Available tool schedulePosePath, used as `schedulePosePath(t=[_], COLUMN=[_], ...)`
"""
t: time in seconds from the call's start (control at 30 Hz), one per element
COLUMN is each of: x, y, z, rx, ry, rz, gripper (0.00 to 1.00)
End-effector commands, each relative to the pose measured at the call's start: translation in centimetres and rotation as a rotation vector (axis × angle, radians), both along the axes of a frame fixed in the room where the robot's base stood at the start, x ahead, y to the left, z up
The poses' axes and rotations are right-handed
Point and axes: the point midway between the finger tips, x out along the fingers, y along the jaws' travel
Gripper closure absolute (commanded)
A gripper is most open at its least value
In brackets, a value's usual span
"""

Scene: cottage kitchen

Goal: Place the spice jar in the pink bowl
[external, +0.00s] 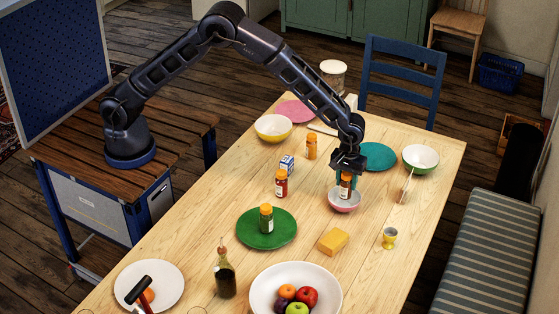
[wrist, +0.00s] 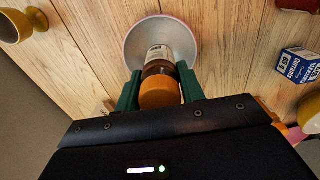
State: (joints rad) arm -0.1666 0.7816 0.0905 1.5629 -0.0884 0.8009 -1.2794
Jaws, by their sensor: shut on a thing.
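A dark reddish-brown spice jar with a white label and an orange lid (external: 346,188) is held upright by my gripper (external: 346,177). The jar also shows in the wrist view (wrist: 160,70), between the two green fingers. The small pink bowl (external: 344,205) is directly under the jar, and the jar's lower end overlaps the bowl's opening. The bowl's pale inside and pink rim show around the jar in the wrist view (wrist: 187,40). I cannot tell whether the jar's base touches the bowl.
Nearby stand a red jar (external: 281,184), an orange jar (external: 311,148), a blue-and-white box (external: 286,165) and a green bowl (external: 420,157). A teal plate (external: 378,155) is behind the gripper. A yellow sponge (external: 333,241) and egg cup (external: 389,238) are in front.

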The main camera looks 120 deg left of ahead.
Motion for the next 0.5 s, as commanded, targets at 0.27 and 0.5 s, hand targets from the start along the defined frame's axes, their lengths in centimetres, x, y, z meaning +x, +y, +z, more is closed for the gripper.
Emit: schedulePosePath(t=[0.27, 0.5], x=[0.0, 0.0], y=[-0.1, 0.0], z=[-3.5, -3.8], rx=[-0.001, 0.0], ry=[0.002, -0.001], rz=[-0.001, 0.0], gripper=[0.87, 0.87])
